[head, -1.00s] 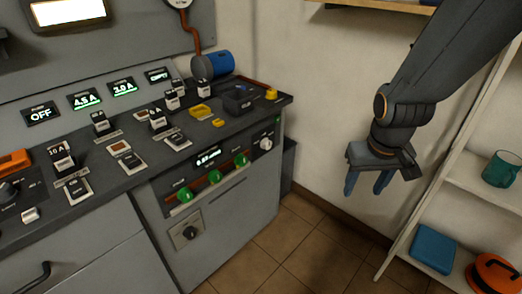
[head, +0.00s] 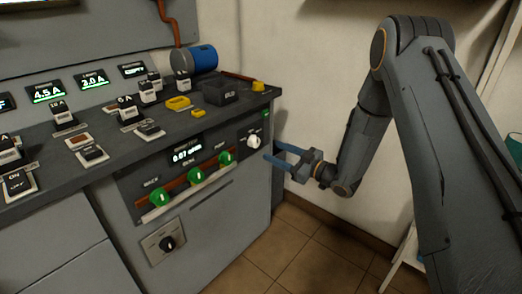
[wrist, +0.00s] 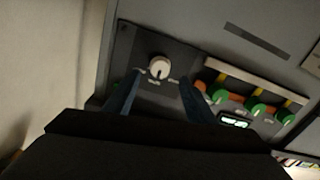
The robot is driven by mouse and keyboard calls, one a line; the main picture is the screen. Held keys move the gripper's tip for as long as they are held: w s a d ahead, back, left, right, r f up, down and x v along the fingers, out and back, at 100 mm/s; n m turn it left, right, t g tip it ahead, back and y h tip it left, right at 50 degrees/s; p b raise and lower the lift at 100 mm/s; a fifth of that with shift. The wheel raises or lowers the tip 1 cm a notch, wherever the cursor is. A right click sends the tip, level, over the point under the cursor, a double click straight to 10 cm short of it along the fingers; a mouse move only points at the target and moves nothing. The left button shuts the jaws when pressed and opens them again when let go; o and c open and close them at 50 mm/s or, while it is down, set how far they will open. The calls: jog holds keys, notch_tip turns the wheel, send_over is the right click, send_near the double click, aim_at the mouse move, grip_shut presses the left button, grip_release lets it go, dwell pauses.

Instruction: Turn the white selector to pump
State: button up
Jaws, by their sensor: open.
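The white selector (head: 254,141) is a round knob on a dark plate at the right end of the cabinet's front panel. In the wrist view the selector (wrist: 159,68) shows ahead of my fingers, with small labels around its lower side that are too small to read. My gripper (head: 275,152) is open and empty, just right of the selector in the head view, its blue fingers pointing left toward the panel. In the wrist view my gripper (wrist: 155,88) has one finger on each side below the knob, apart from it. The selector's exact pointer direction is unclear.
Several green knobs (head: 195,175) sit left of the selector under a small lit display (head: 186,156). A black rotary knob (head: 167,243) is lower on the cabinet. The counter edge (head: 245,108) overhangs above. Floor (head: 290,240) at the right is clear.

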aim_at(257, 144)
jog(key=x, duration=0.7)
jog(key=shift+w+a, duration=0.15)
jog(key=shift+a, duration=0.15)
jog(key=c, duration=1)
jog(key=shift+c, duration=0.2)
jog(key=shift+m, duration=0.3)
jog(key=m+p, duration=0.1)
jog(key=m, duration=0.7)
jog(key=m+p, duration=0.1)
jog(key=m, duration=0.2)
jog(key=shift+s+a, duration=0.1)
jog(key=shift+s, duration=0.1)
jog(key=shift+m, duration=0.4)
